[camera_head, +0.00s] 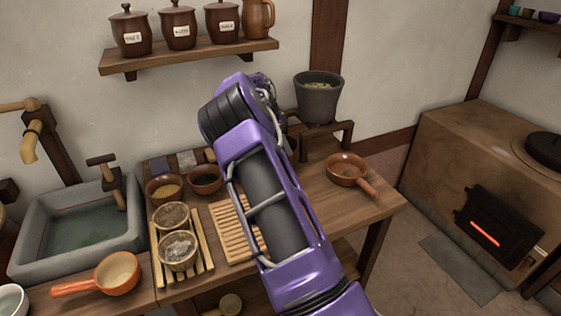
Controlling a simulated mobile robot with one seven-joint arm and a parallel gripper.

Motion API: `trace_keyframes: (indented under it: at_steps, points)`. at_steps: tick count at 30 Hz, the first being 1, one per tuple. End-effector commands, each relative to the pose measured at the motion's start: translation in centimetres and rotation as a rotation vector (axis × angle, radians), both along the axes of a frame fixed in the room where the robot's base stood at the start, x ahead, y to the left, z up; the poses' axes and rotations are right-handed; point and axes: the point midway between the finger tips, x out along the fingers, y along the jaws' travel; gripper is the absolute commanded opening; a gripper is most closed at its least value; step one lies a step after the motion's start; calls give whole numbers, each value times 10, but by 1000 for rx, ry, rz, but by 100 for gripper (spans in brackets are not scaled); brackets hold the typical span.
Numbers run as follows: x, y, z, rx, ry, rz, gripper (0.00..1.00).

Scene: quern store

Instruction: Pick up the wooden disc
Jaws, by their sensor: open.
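I cannot make out a wooden disc for certain. A small round light-brown thing (230,304) shows below the table's front edge, partly cut off by the picture edge; I cannot tell what it is. My purple arm reaches up over the wooden table (376,212) and hides part of its middle and back. My gripper's fingers do not show; the arm hides them. A slatted wooden board (228,228) lies partly behind the arm.
A slatted rack (203,268) holds two round containers. Two brown bowls (164,188) stand behind it. An orange pan (116,274) and stone sink (92,247) are left. A brown pan (347,168) and dark pot (318,98) are right. A jar shelf (190,58) hangs above.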

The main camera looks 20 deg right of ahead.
Motion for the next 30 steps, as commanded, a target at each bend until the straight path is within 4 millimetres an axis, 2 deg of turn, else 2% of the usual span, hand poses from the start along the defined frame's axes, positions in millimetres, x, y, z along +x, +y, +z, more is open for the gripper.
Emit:
trace_keyframes:
  at_steps: [7,15,17,23,30]
  points:
    - [-2,-13,-36,0,1,-2,45]
    - [-1,-15,-41,0,0,0,45]
    - [-1,-15,-41,0,0,0,36]
    - [-1,-15,-41,0,1,0,0]
    - [-1,-15,-41,0,1,0,0]
